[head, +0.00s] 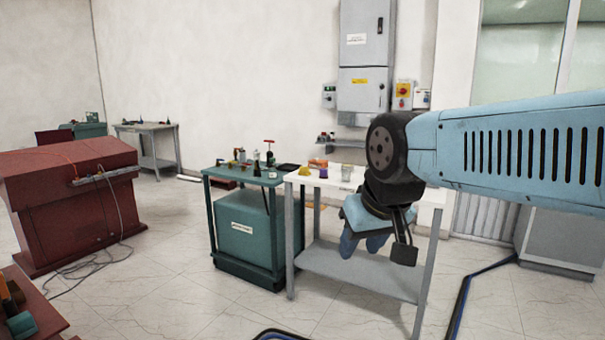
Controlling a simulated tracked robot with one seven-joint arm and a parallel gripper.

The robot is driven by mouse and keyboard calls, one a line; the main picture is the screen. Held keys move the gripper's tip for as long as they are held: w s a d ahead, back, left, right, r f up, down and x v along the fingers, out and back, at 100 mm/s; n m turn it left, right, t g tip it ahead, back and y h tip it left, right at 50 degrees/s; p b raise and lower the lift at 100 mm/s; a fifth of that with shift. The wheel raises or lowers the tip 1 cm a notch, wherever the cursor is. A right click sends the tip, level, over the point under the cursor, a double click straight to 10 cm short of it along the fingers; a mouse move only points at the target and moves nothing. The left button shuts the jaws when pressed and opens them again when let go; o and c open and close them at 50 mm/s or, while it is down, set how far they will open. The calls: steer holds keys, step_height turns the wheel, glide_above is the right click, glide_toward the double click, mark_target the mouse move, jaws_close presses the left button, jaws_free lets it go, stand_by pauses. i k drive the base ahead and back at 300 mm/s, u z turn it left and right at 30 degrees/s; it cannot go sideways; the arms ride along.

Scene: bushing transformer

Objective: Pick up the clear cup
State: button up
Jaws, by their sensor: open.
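A small pale, greyish see-through cup (346,173) stands on the white-topped table (297,179), just left of my arm's wrist. It is small in the view, and I cannot make out whether anything is in it. My gripper (363,247) hangs pointing down at the end of the blue arm, in front of the table as seen from the head. It is open, and I see nothing between its fingers. The arm and wrist hide the right part of the tabletop.
Near the cup are a small purple item (323,172), a yellow item (304,171) and an orange box (317,163). A green cart (241,240) with several tools adjoins the table's left. A red console (70,210) stands left. A grey cabinet (362,100) hangs behind.

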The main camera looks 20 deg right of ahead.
mark_target(346, 172)
steer(key=u, duration=0.15)
steer(key=i, duration=1.4)
steer(key=z, duration=0.6)
steer(key=i, duration=0.7)
steer(key=z, duration=0.4)
steer(key=k, duration=0.75)
steer(key=z, duration=0.2)
steer(key=i, duration=0.75)
steer(key=u, duration=0.1)
